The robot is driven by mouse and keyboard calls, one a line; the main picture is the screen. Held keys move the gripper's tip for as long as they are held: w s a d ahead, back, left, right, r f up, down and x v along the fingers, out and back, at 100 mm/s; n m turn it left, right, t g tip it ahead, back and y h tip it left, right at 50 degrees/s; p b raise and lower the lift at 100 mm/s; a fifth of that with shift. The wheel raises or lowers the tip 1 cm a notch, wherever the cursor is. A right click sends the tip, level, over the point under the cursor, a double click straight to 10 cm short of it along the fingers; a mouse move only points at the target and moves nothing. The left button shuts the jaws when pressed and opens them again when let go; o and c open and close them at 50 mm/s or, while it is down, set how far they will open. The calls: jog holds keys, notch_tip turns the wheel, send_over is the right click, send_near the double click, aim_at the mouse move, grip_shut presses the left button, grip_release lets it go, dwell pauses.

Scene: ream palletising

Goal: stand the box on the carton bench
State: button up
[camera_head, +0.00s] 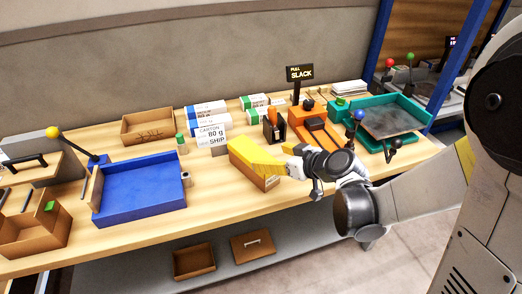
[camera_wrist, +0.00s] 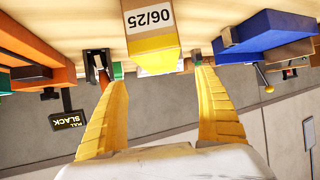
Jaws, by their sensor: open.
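The box (camera_head: 244,151), yellow on top with cardboard-brown sides, lies near the front edge of the wooden bench (camera_head: 130,238). In the wrist view the box (camera_wrist: 152,40) shows a white "06/25" label and lies ahead, between the lines of my two yellow fingers. My gripper (camera_head: 278,163) is at the box's right end in the head view; its yellow fingers partly blend with the box. In the wrist view my gripper (camera_wrist: 162,78) is open, with nothing clearly held.
A blue tray (camera_head: 140,212) is left of the box. An orange unit (camera_head: 315,135) with a "PULL SLACK" sign (camera_head: 300,73) and a teal tray (camera_head: 375,148) are right. Wrapped reams (camera_head: 207,110) and an open carton (camera_head: 148,127) stand behind. Bare wood lies between the blue tray and box.

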jog(key=s+d+r+m+g+h, duration=0.1)
jog(key=s+d+r+m+h, duration=0.2)
jog(key=s+d, duration=0.3)
jog(key=s+d+r+m+g+h, duration=0.1)
jog(key=s+d+r+m+h, duration=0.3)
jog(key=s, duration=1.1)
jog(key=d, duration=0.3)
jog(key=shift+m+g+h, duration=0.3)
jog(key=shift+m+h, duration=0.1)
jog(key=shift+s+d+r+p, duration=0.1)
jog(key=shift+r+p, duration=0.05)
jog(key=shift+p, duration=0.15)
